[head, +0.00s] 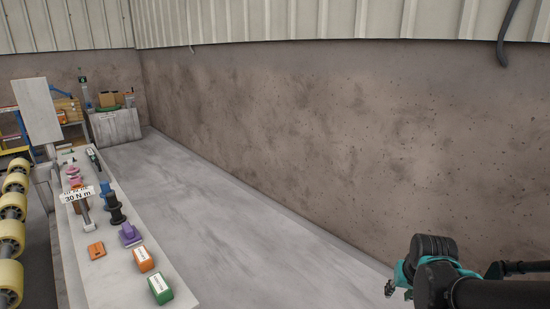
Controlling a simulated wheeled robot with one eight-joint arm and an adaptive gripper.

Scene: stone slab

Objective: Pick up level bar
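I cannot pick out the level bar for certain. A long dark and green item (94,161) lies near the far end of the narrow stone slab (105,282); it is too small to tell whether it is the bar. My arm shows at the lower right, black and teal. A small dark part at its left tip (389,288) may be my gripper; its fingers are not clear. It is far to the right of the items on the slab and touches none of them.
The slab also holds an orange box (143,259), a green box (160,288), a purple item (130,235), a black cylinder (115,209) and a flat orange piece (96,250). Yellow rollers (11,239) stand left. Bare floor (230,240) lies between slab and wall.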

